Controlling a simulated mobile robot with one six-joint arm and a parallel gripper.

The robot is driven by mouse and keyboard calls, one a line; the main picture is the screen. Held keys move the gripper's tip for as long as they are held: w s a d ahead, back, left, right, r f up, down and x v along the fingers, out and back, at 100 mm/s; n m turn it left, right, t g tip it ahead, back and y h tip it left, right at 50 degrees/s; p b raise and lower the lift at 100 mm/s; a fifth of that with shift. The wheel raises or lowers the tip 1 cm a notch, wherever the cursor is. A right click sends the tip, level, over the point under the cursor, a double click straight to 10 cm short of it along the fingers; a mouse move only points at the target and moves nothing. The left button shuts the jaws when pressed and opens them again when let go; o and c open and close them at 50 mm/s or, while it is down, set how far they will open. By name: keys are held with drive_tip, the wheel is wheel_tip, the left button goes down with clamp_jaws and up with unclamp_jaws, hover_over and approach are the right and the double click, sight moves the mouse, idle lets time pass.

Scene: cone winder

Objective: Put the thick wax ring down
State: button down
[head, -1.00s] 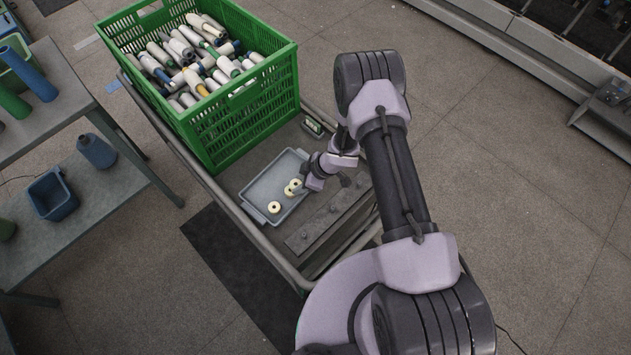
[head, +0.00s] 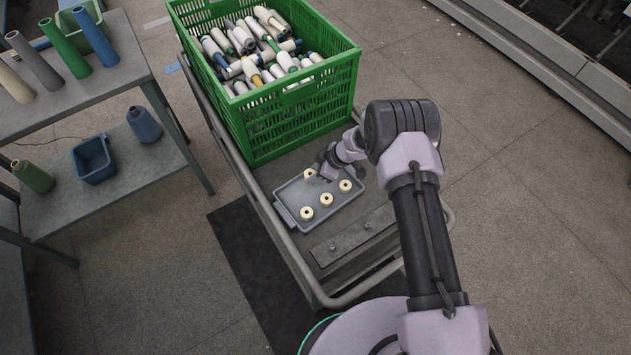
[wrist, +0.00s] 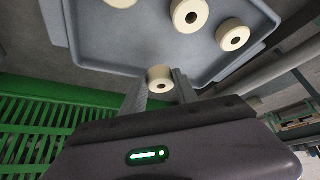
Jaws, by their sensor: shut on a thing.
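A cream wax ring (wrist: 160,78) sits between the two fingers of my gripper (wrist: 160,88), which is shut on it, at the near edge of the tray in the wrist view. In the head view this ring (head: 309,174) shows at the tray's crate-side edge, beside my gripper (head: 318,169). I cannot tell whether it touches the tray floor. Three other cream rings lie apart in a row in the grey tray (head: 289,217): a left one (head: 307,213), a middle one (head: 326,199) and a right one (head: 345,186). Their thicknesses are hard to compare.
The tray is on a cart (head: 268,178) with a tube rail. A green crate (head: 300,115) full of yarn cones stands right behind it. A dark metal bar (head: 355,235) lies in front. A shelf table (head: 110,62) with coloured cones is at left.

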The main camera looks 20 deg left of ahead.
wheel_tip(320, 180, down, 4)
drive_tip(key=shift+s+r+b, duration=0.1)
drive_tip(key=shift+b, duration=0.6)
drive_tip(key=shift+r, duration=0.25)
drive_tip(key=shift+d+f, duration=0.1)
drive_tip(key=shift+f, duration=0.05)
drive_tip(key=c, duration=0.9)
unclamp_jaws()
